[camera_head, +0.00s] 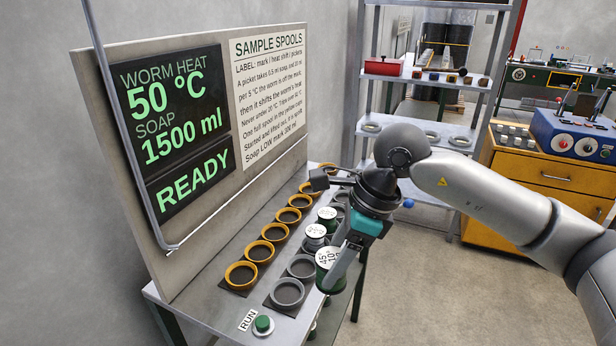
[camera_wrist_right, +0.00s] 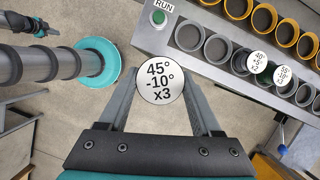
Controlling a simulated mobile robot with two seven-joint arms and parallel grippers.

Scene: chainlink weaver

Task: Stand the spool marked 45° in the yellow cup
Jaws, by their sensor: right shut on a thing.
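My right gripper (camera_head: 330,274) is shut on a green spool with a white top (camera_head: 327,258). In the right wrist view the spool's label (camera_wrist_right: 160,82) reads 45°, -10°, x3, and it sits upright between the fingertips. It is held up in the air beside the bench's right edge, over floor in the wrist view. A row of yellow cups runs along the bench, the nearest yellow cup (camera_head: 228,276) at the front; those I see look empty. A dark shape at the wrist view's top left may be my left gripper (camera_wrist_right: 30,24); its jaws are unclear.
Grey cups (camera_head: 287,304) line the bench beside the yellow row. Two other spools (camera_wrist_right: 258,62) (camera_wrist_right: 283,75) stand in grey cups. A green RUN button (camera_head: 263,323) is at the bench's front. An upright panel (camera_head: 270,130) stands behind the yellow cups, reading READY.

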